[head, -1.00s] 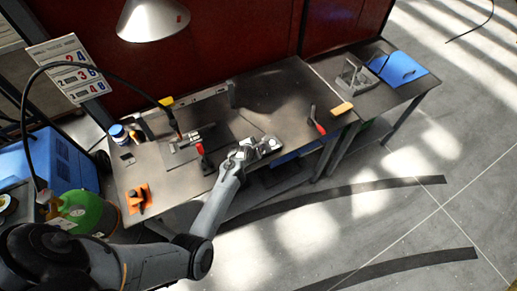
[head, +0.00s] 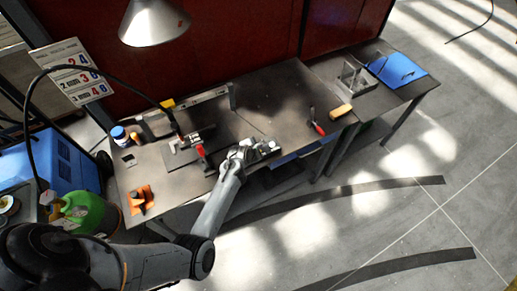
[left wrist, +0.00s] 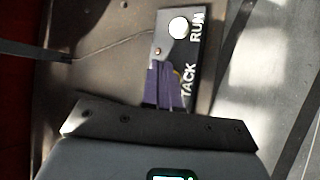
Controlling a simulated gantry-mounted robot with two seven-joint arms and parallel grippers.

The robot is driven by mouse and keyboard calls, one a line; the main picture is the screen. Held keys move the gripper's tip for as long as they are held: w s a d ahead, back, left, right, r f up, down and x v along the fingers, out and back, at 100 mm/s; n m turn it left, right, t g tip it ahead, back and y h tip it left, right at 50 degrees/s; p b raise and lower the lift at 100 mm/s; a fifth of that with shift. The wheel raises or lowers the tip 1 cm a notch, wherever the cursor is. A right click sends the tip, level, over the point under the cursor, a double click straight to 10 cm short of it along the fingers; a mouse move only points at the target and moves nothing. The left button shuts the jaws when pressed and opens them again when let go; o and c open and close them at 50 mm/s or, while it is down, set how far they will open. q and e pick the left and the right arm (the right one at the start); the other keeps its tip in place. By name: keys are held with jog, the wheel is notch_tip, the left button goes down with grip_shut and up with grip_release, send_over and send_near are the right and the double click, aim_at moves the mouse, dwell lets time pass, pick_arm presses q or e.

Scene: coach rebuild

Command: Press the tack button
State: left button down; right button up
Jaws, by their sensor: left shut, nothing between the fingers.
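The button box (head: 265,147) lies at the front edge of the bench in the head view. In the left wrist view the box (left wrist: 205,48) is a dark panel with the white words TACK and RUN. A round white button (left wrist: 178,27) sits beside RUN. My left gripper (head: 243,152) is over the near end of the box. Its purple fingers (left wrist: 160,70) are shut, empty, and lie across the panel beside TACK. They hide whatever is on that side, so I cannot see the tack button or tell whether the fingertips touch it. My right gripper is not in view.
On the bench (head: 275,95) are a red-handled clamp (head: 200,152) at a small fixture, another red-handled tool (head: 317,125), a yellow block (head: 341,111) and an orange item (head: 141,198). A lamp (head: 153,22) hangs above. The bench's back middle is clear.

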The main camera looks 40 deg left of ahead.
pick_arm(q)
jog(key=shift+r, duration=0.15)
notch_tip(320, 180, up, 5)
jog(key=p, duration=0.5)
dwell(0.8)
dwell(0.9)
